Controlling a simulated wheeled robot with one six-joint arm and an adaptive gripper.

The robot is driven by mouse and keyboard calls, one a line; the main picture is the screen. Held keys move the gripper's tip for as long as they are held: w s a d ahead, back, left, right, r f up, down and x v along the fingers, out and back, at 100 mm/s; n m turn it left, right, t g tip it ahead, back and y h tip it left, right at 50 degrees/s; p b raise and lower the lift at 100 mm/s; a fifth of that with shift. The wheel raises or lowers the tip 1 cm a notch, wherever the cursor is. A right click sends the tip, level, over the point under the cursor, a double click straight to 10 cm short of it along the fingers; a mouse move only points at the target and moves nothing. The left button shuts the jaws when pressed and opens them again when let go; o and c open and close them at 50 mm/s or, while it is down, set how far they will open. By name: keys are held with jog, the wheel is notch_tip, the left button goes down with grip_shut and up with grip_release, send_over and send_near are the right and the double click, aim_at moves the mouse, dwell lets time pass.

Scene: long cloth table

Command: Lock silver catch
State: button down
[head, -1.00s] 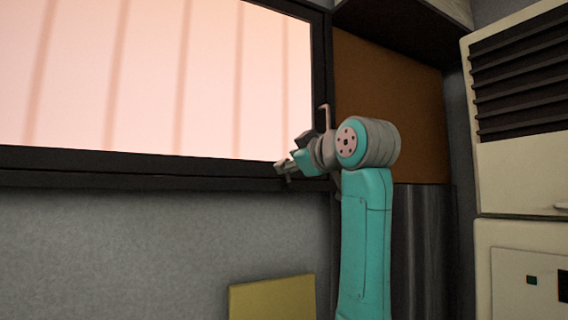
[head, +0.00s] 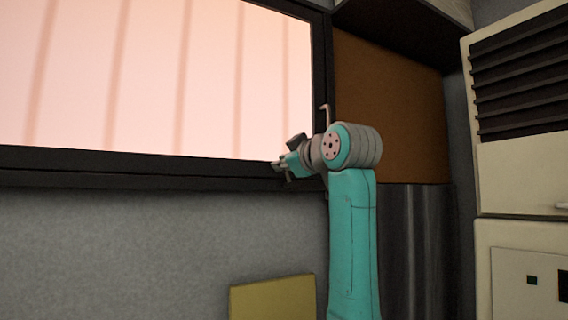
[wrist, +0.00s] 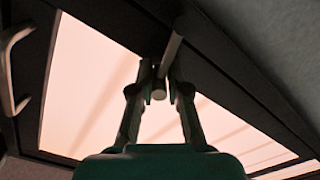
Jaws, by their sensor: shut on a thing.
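The silver catch (wrist: 171,55) shows in the wrist view as a short bar with a round end, on the dark window frame (wrist: 215,62). My gripper (wrist: 157,76) is shut on the catch, with its two fingers on either side of the bar. In the head view my gripper (head: 281,167) is at the lower right corner of the window, in front of the dark frame (head: 140,163). The catch is too small and too covered there to tell its exact angle.
A bent handle (head: 325,115) stands on the right side of the frame, close above my arm; it also shows in the wrist view (wrist: 8,60). A yellow panel (head: 272,299) is below. A cream cabinet (head: 518,180) stands at the right.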

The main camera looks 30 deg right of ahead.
jog(key=m, duration=0.1)
jog(key=d+m, duration=0.1)
jog(key=m, duration=0.1)
jog(key=shift+d+r, duration=0.1)
jog(key=shift+d, duration=0.2)
jog(key=shift+d+m, duration=0.6)
jog(key=shift+m, duration=0.7)
jog(key=c, duration=1.1)
grip_release()
jog(key=shift+c, duration=0.2)
jog(key=s, duration=1.2)
